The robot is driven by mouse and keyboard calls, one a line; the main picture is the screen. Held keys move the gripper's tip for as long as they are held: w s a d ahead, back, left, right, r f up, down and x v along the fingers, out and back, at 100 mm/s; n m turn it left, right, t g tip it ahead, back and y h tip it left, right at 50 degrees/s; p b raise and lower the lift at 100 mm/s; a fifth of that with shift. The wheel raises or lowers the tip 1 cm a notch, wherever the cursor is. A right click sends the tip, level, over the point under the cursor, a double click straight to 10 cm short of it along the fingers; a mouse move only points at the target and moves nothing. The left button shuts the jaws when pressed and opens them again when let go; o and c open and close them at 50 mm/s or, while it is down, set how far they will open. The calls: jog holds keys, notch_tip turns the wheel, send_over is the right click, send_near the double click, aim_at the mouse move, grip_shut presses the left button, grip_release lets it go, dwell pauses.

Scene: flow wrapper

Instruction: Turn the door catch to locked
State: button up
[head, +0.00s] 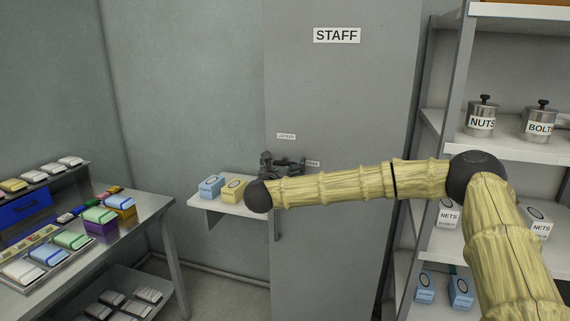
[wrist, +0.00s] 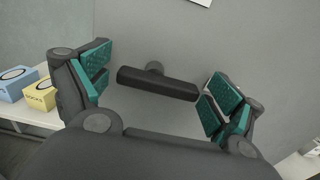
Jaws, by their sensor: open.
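The door catch is a black bar (wrist: 158,83) on a short round stem, standing out from the grey door (head: 340,90). In the wrist view it lies nearly level, its right end slightly lower. My gripper (wrist: 160,88) is open, with its green-padded fingers on either side of the bar's ends. A gap shows at the left end; the right end is close to the right pads, and I cannot tell if they touch. In the head view my gripper (head: 283,164) is at the door, largely hiding the catch. A LOCKED label (head: 286,136) is above it and a FREE label (head: 313,163) to its right.
A small shelf (head: 240,209) with blue and yellow boxes (head: 211,187) is left of the door, below my gripper. A metal shelf unit (head: 450,130) with tins stands right. A steel table (head: 150,215) with packs stands left.

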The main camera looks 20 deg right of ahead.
jog(key=shift+c, duration=0.4)
jog(key=c, duration=0.9)
jog(key=shift+c, duration=0.2)
jog(key=shift+n+b, duration=0.35)
jog(key=shift+n, duration=0.05)
jog(key=n+b, duration=0.2)
jog(key=n, duration=0.3)
jog(key=n+b, duration=0.1)
jog(key=n, duration=0.2)
jog(key=shift+a+r, duration=0.1)
jog(key=shift+r, duration=0.1)
jog(key=n, duration=0.4)
jog(key=shift+w+a+r+n, duration=0.1)
jog(key=shift+r+n, duration=0.05)
jog(key=shift+n, duration=0.25)
jog(key=n, duration=0.4)
jog(key=shift+a+n, duration=0.1)
jog(key=shift+n, duration=0.2)
